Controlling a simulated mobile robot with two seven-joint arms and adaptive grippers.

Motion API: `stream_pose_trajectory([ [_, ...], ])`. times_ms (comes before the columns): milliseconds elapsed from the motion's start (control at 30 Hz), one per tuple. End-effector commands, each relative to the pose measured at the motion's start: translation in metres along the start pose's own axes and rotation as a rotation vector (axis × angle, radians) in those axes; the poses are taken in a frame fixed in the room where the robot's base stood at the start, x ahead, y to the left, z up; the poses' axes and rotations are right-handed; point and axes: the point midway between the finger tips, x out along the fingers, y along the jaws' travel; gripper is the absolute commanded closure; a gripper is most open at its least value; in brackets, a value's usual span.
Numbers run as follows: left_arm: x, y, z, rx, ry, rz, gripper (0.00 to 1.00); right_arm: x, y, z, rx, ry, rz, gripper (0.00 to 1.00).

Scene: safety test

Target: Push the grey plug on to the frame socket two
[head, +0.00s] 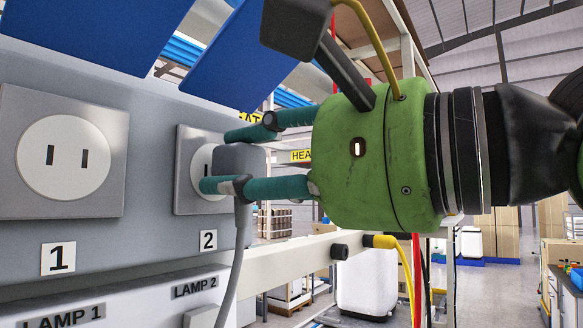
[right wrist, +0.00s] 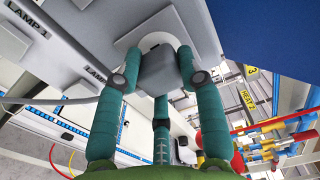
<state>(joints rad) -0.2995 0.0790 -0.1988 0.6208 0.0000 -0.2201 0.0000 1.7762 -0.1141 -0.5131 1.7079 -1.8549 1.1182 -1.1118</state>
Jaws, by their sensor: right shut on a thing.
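The grey plug (head: 241,168) is held between the teal fingers of my green right gripper (head: 222,161). Its cord (head: 231,270) hangs down below it. The plug is in front of the round white face of frame socket two (head: 182,200), above the label 2 (head: 208,240), and hides much of that face. I cannot tell whether the plug touches the socket or how deep it sits. In the right wrist view the fingers close on both sides of the plug (right wrist: 158,73), with the socket plate (right wrist: 126,42) behind it. My left gripper is not in view.
Socket one (head: 62,155), with two empty slots, is on the panel (head: 150,110) at left, above label 1 (head: 58,259). Blue flaps (head: 110,30) overhang the panel. A pale rail (head: 285,262) runs below my gripper. A shelf rack stands behind.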

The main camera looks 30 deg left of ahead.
Motion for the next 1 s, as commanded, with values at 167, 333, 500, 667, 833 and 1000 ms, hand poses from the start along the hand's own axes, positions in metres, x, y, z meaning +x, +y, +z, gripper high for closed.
stream_pose_trajectory([
  [167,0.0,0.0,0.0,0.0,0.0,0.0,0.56,0.0,0.0,0.0,0.0,-0.001,0.0,1.0],
  [333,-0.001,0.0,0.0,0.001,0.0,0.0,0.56,0.003,0.0,0.0,0.0,0.0,0.001,1.0],
  [500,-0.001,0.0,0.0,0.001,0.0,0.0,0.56,0.006,0.0,0.0,0.0,-0.001,0.0,1.0],
  [667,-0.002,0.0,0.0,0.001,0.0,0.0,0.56,0.009,-0.001,0.001,0.0,-0.001,0.0,1.0],
  [833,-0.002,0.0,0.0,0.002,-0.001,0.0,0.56,0.012,-0.001,0.001,0.0,-0.001,-0.001,0.54],
  [1000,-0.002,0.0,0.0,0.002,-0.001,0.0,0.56,0.012,0.0,0.001,0.0,-0.001,0.0,0.34],
])
